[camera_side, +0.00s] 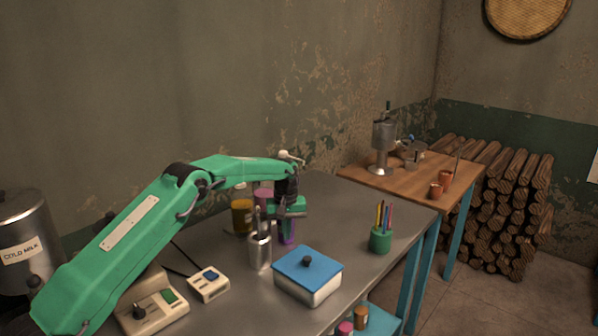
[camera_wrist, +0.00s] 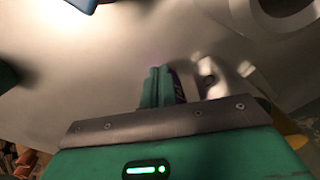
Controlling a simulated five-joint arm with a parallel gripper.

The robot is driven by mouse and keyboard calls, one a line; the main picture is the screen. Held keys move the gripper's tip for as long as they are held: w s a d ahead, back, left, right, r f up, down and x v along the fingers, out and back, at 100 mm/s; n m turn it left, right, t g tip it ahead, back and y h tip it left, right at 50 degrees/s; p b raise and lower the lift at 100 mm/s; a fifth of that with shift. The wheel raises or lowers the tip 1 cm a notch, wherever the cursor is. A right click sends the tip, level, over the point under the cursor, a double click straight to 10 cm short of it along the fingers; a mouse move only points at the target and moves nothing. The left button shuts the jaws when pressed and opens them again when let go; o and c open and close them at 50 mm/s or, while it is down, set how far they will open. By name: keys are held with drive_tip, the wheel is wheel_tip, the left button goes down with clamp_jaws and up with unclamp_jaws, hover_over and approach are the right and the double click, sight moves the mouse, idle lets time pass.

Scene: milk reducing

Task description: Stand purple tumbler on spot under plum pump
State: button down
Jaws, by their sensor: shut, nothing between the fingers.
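The purple tumbler (camera_side: 288,235) shows in the side view as a small purple shape just below and behind my gripper (camera_side: 287,220). Most of it is hidden by the gripper. In the wrist view my gripper (camera_wrist: 161,74) is shut, its green fingers together. A thin purple strip (camera_wrist: 178,88) shows right beside the fingers; I cannot tell whether they touch it. A plum-pink container (camera_side: 263,194), perhaps the plum pump, stands left of the gripper, partly hidden. The spot under it cannot be seen.
An amber jar (camera_side: 242,216) stands beside the plum one. A metal holder with utensils (camera_side: 260,251) is just in front. A blue-lidded box (camera_side: 307,273) and a green pen cup (camera_side: 380,239) stand to the right. The bench's far right part is clear.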

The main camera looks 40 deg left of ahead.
drive_tip(key=shift+w+a, duration=0.6)
drive_tip(key=shift+a, duration=0.2)
drive_tip(key=shift+s+d, duration=0.1)
drive_tip(key=shift+d, duration=0.05)
drive_tip(key=shift+s+d, duration=1.1)
drive_tip(key=shift+d, duration=0.15)
drive_tip(key=shift+s+d+r, duration=0.15)
drive_tip(key=shift+d+r, duration=0.05)
wheel_tip(320, 180, up, 10)
drive_tip(key=shift+f, duration=0.15)
drive_tip(key=shift+s+m, duration=0.3)
drive_tip(key=shift+s, duration=0.05)
drive_tip(key=shift+f, duration=0.1)
